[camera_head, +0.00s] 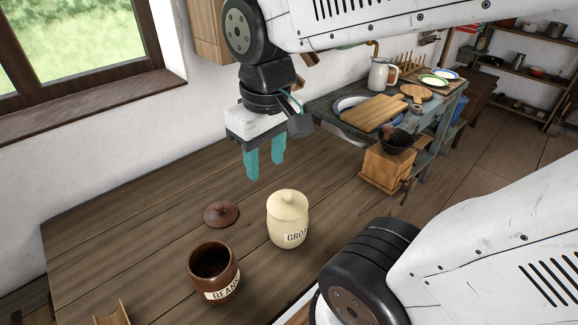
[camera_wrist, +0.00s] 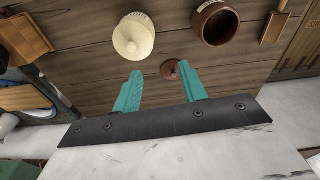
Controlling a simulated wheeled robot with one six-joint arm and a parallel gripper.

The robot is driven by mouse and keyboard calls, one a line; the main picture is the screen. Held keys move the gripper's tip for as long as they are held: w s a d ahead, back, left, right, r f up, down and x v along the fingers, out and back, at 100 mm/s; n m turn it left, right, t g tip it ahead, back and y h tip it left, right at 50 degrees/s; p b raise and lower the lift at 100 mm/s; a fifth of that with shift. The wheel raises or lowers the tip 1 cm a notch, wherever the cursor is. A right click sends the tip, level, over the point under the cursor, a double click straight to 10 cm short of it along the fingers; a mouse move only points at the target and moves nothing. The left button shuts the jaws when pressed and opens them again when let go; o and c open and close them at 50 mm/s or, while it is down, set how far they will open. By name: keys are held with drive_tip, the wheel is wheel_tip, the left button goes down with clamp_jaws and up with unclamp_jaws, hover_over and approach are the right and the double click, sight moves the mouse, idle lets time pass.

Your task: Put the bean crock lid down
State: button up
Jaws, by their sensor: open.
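The brown bean crock lid (camera_head: 221,214) lies on the wooden table, knob up, behind the bean crock. It also shows in the wrist view (camera_wrist: 169,70), beyond my fingers and near the right one. The brown bean crock (camera_head: 214,271), labelled BEANS, stands open at the front of the table; its open mouth also shows in the wrist view (camera_wrist: 216,24). My gripper (camera_head: 265,167) is open and empty, with teal fingers pointing down, raised above the table and clear of the lid.
A cream crock (camera_head: 288,219) with its lid on stands right of the bean crock lid. A wooden object (camera_head: 113,314) lies at the table's front left edge. The table's back left is clear. A side table (camera_head: 440,108) with boards, plates and a jug stands beyond.

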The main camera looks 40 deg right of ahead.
drive_tip(key=shift+m, duration=0.5)
drive_tip(key=s, duration=0.5)
drive_tip(key=shift+s+d+r, duration=0.2)
drive_tip(key=shift+s+r, duration=0.1)
